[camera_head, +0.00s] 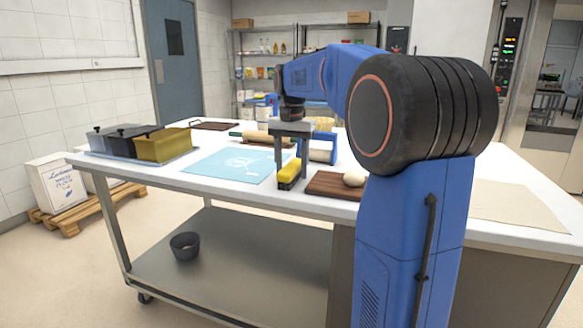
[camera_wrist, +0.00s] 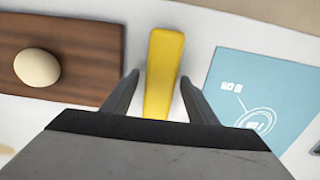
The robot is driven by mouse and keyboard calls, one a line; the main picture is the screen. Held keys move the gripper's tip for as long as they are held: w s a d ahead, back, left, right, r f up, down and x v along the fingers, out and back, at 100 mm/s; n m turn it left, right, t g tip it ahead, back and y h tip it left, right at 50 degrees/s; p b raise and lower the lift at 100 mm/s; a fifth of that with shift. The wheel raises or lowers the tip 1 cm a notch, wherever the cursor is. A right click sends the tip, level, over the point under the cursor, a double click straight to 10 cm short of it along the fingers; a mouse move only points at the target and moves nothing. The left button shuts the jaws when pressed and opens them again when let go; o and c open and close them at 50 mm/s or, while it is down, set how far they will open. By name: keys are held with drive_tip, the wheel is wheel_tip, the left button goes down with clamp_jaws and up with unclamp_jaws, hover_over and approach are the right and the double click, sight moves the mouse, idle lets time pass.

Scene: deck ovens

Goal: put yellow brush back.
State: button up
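The yellow brush (camera_head: 290,172) lies on the white table between the light-blue mat (camera_head: 226,166) and the dark brown board (camera_head: 338,185). In the wrist view the brush (camera_wrist: 163,70) is a plain yellow bar between the fingers. My gripper (camera_head: 291,172) points down over the brush, and its fingers show on either side of it in the wrist view (camera_wrist: 158,88). The gripper is open, with a gap visible between each finger and the brush. The brush's near end is hidden by the gripper body in the wrist view.
A pale round dough ball (camera_head: 354,179) sits on the brown board, close beside the gripper. A blue and white item (camera_head: 322,149) and a rolling pin (camera_head: 262,138) lie behind. A beige sheet (camera_head: 515,207) lies at right.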

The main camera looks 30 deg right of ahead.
sight(292, 165)
wheel_tip(292, 165, up, 12)
drive_tip(key=shift+r, duration=0.15)
idle(0.6)
drive_tip(key=s+a+f+n+t, duration=0.1)
drive_tip(key=s+a+f+n, duration=0.2)
drive_tip(key=s+a+f, duration=0.3)
drive_tip(key=s+a+f+n+t, duration=0.15)
drive_tip(key=s+a+f, duration=0.25)
drive_tip(key=s, duration=0.5)
drive_tip(key=s+a+f+n+t, duration=0.1)
drive_tip(key=s+a+f+n, duration=0.2)
drive_tip(key=s+f, duration=0.4)
drive_tip(key=s+a+f+n+t, duration=0.1)
drive_tip(key=s+a+f+n, duration=0.1)
drive_tip(key=s+f, duration=0.6)
wheel_tip(292, 165, down, 4)
drive_tip(key=shift+a+r+n, duration=0.1)
drive_tip(key=shift+a+n, duration=0.3)
drive_tip(key=shift+n, duration=0.05)
